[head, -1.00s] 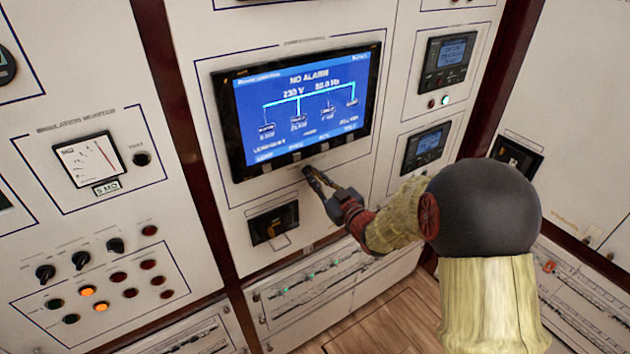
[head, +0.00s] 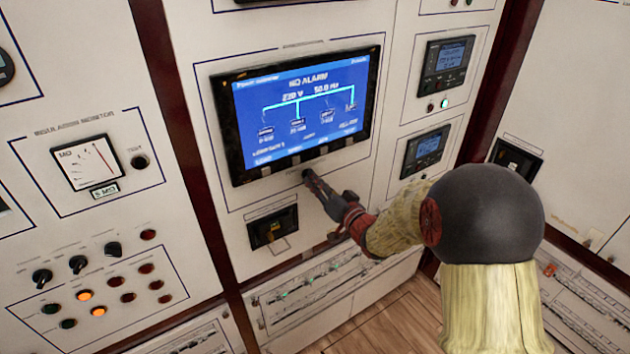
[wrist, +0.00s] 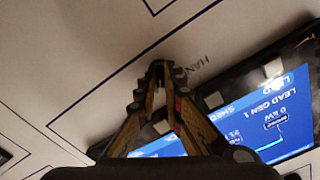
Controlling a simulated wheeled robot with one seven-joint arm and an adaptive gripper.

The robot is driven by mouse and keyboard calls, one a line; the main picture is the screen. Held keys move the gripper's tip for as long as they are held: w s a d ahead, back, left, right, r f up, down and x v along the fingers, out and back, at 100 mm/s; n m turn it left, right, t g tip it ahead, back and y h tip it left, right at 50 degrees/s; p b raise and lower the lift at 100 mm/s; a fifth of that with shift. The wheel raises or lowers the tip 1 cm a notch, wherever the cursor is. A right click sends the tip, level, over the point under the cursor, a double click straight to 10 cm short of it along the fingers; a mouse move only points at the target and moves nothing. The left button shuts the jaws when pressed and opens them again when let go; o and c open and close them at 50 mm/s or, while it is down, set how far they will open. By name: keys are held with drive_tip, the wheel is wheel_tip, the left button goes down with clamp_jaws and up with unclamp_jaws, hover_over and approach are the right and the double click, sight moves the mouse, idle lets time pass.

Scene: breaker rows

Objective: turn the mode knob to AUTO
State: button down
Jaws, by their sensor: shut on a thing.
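The mode knob (head: 306,172) is a small dark knob on the white panel, just below the lower edge of the large blue screen. My gripper (head: 309,177) reaches it from the lower right and is shut on it. In the wrist view, my gripper (wrist: 158,72) has its fingertips together at the panel, beside a printed label (wrist: 194,72) that reads "HAN" before it is cut off by the finger. The fingers cover most of the knob, so I cannot tell which position it points to.
The large screen (head: 300,105) reads "NO ALARM" right above my gripper. A dark recessed unit (head: 273,228) sits below. Two small display modules (head: 447,62) are to the right. Several dark knobs and lamps (head: 85,295) are on the left panel.

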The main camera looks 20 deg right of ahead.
drive_tip(key=shift+m, duration=0.4)
drive_tip(key=c, duration=1.9)
unclamp_jaws()
drive_tip(key=v, duration=1.2)
